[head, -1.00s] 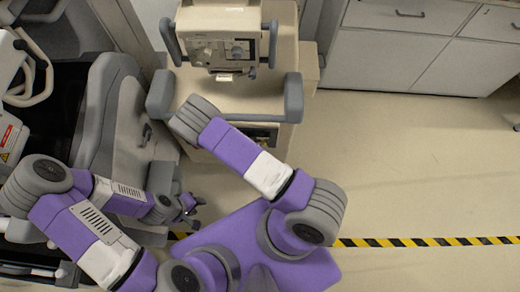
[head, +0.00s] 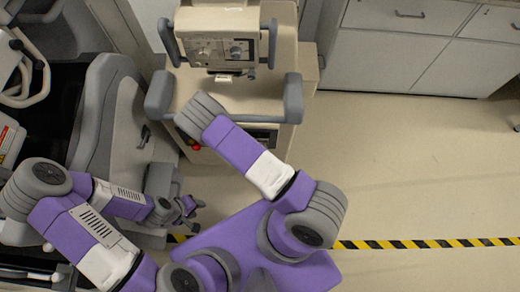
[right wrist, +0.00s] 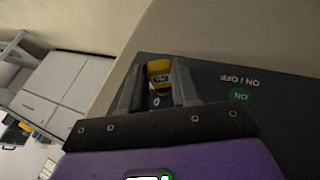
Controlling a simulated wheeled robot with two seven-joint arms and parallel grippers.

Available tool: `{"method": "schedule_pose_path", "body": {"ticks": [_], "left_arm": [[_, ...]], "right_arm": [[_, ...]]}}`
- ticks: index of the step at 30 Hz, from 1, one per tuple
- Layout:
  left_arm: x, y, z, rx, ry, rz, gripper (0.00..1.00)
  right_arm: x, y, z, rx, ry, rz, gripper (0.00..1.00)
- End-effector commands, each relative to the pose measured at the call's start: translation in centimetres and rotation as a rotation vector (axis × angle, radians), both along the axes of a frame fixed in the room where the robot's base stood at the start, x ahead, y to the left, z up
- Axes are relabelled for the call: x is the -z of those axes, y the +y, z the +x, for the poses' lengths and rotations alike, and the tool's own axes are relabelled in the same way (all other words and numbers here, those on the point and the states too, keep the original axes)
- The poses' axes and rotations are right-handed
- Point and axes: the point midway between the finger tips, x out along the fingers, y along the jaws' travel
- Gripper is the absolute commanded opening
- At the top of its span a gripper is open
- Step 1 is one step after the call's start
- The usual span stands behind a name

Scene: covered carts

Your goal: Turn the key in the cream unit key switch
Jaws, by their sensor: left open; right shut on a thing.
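The cream unit (head: 285,55) stands ahead of me at the top of the head view. In the right wrist view, its dark switch panel (right wrist: 225,100) carries ON / OFF lettering and a green ON mark, both upside down. A yellow key (right wrist: 159,68) sits at that panel. My right gripper (right wrist: 158,82) is shut on the key, one finger on each side. The key's shaft and the lock are hidden. In the head view my right arm covers this gripper. My left gripper (head: 190,207) is open and empty, low on the left, away from the unit.
A red button (head: 196,147) shows on the unit's front beside my right arm. A grey machine (head: 105,95) stands close on the left, near my left arm. White cabinets (head: 395,60) line the back right. The floor (head: 400,170) on the right is clear.

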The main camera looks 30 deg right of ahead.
Motion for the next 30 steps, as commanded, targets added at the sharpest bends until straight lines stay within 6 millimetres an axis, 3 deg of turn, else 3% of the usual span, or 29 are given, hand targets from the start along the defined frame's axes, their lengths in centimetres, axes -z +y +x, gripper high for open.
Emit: {"method": "schedule_pose_path", "body": {"ticks": [1,5,23,25,30], "left_arm": [[0.0,0.0,0.0,0.000,0.000,0.000,0.43],[0.0,0.0,0.0,0.000,0.000,0.000,0.43],[-4.2,0.0,0.0,0.000,0.000,0.000,0.43],[-3.0,0.0,0.0,0.001,-0.001,0.000,0.43],[-2.3,0.0,0.0,0.000,0.000,0.000,0.43]], "right_arm": [[0.0,0.0,0.0,0.000,0.000,0.000,0.19],[0.0,0.0,0.0,0.000,0.000,0.000,0.00],[-0.3,0.1,0.2,-0.002,0.057,-0.102,0.00],[0.4,0.2,0.4,0.002,0.070,-0.132,0.00],[0.4,0.3,0.4,0.002,0.112,-0.186,0.00]]}}
